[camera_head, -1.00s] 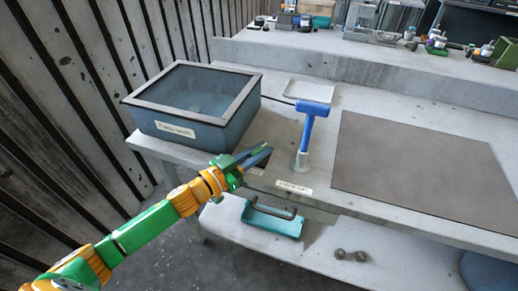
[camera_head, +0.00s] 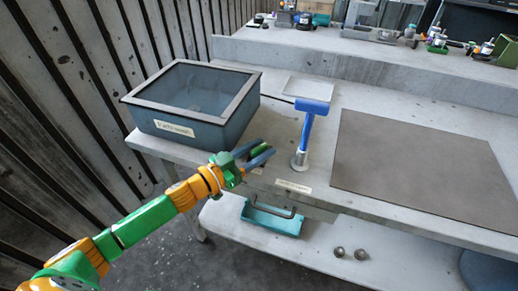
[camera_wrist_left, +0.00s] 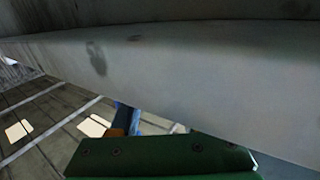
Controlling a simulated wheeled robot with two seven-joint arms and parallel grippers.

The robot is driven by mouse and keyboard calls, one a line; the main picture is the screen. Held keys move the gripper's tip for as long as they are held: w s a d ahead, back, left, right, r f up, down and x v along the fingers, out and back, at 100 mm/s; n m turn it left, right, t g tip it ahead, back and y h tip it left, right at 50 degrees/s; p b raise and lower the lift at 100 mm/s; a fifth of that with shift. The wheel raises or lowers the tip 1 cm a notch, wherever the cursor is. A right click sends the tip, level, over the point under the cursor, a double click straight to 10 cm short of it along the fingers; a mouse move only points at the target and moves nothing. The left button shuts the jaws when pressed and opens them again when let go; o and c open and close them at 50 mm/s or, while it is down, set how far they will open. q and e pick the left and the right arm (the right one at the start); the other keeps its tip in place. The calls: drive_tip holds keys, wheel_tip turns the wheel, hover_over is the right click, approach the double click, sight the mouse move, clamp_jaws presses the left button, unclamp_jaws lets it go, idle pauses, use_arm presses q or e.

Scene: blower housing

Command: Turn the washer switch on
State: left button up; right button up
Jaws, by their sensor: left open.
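The parts washer (camera_head: 190,155) is a blue-grey box with a dark framed top and a pale label, at the left end of the bench. My left gripper (camera_head: 264,153) is open at the washer's right front corner, above or close to the bench's front edge. Its jaws point right, toward a blue-handled upright tool, with a gap between them. A small dark patch (camera_head: 257,171) shows just below the jaws; I cannot tell whether it is the switch. In the left wrist view a green jaw part (camera_wrist_left: 160,157) lies close below a large grey surface. My right gripper is not in view.
The blue-handled tool (camera_head: 308,125) stands in a metal holder right of my gripper. A flat grey mat (camera_head: 420,165) covers the bench's right. A pale tray (camera_head: 308,88) lies behind. A teal tray (camera_head: 271,220) and two round metal pieces (camera_head: 350,253) are on the lower shelf.

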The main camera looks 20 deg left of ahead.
sight(251, 156)
use_arm(q)
drive_tip(key=shift+s+a+f, duration=0.1)
drive_tip(key=shift+s+a, duration=0.15)
drive_tip(key=shift+s, duration=0.2)
drive_tip(key=shift+b+v, duration=0.4)
drive_tip(key=shift+v, duration=2.65)
